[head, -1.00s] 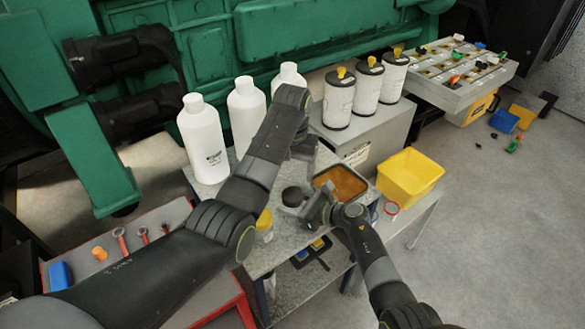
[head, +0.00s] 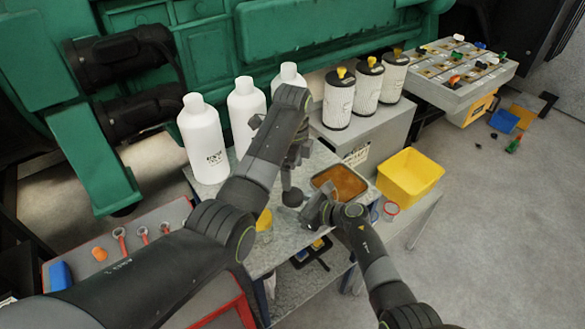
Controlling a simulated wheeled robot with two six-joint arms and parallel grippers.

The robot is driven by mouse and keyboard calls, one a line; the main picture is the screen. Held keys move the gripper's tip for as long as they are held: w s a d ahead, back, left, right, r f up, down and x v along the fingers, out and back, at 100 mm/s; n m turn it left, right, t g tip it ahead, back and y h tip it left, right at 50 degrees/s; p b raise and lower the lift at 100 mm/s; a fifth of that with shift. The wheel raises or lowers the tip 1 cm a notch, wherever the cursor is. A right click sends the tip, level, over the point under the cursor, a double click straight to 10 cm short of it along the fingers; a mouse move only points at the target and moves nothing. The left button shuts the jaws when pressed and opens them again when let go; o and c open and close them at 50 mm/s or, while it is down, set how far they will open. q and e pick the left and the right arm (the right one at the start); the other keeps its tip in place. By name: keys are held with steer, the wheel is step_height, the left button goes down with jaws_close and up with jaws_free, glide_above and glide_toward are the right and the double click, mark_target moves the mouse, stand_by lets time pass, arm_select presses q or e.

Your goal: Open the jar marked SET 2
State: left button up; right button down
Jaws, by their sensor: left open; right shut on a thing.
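A small jar with a dark round lid (head: 293,197) is near the table's middle. Its body is mostly hidden and I cannot read a mark on it. My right gripper (head: 310,211) is shut on the jar, coming from the right below the lid. My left gripper (head: 292,177) is open and points down just above the lid; I cannot tell if its fingers touch it. A second jar with a yellow lid (head: 264,221) stands to the left, partly behind my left arm.
A tray of orange liquid (head: 340,181) and a yellow bin (head: 410,177) stand right of the jar. White bottles (head: 203,140) stand behind on the left, filters (head: 339,100) on a grey box behind. A red-edged tool cart (head: 130,255) is at lower left.

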mark_target(292, 194)
arm_select(q)
steer(key=m, duration=0.6)
steer(key=shift+f+m, duration=0.1)
steer(key=shift+m, duration=0.4)
steer(key=shift+f, duration=3.9)
steer(key=c, duration=1.1)
